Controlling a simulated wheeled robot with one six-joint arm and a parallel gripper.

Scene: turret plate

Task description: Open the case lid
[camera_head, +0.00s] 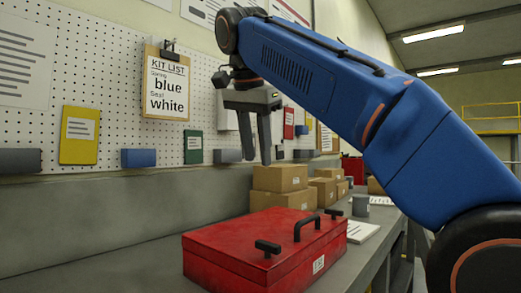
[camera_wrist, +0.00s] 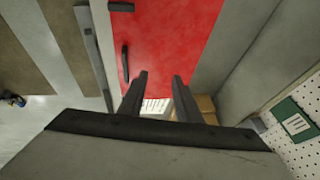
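A red case (camera_head: 230,265) with its lid (camera_head: 262,232) shut sits on the grey bench. A black arched handle (camera_head: 306,227) and two smaller black latch-like parts (camera_head: 267,247) are along its front edge. My gripper (camera_head: 257,160) hangs above and behind the case, pointing down, with its two fingers apart and nothing between them. In the wrist view the red lid (camera_wrist: 180,35) fills the upper middle, beyond the open fingers. The handle (camera_wrist: 125,62) shows there at the lid's left edge.
Cardboard boxes (camera_head: 280,178) stand behind the case near the wall. A grey mug (camera_head: 360,205) and a white paper pad (camera_head: 361,231) are to its right. A kit list clipboard (camera_head: 166,85) reading blue and white hangs on the pegboard. The bench left of the case is clear.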

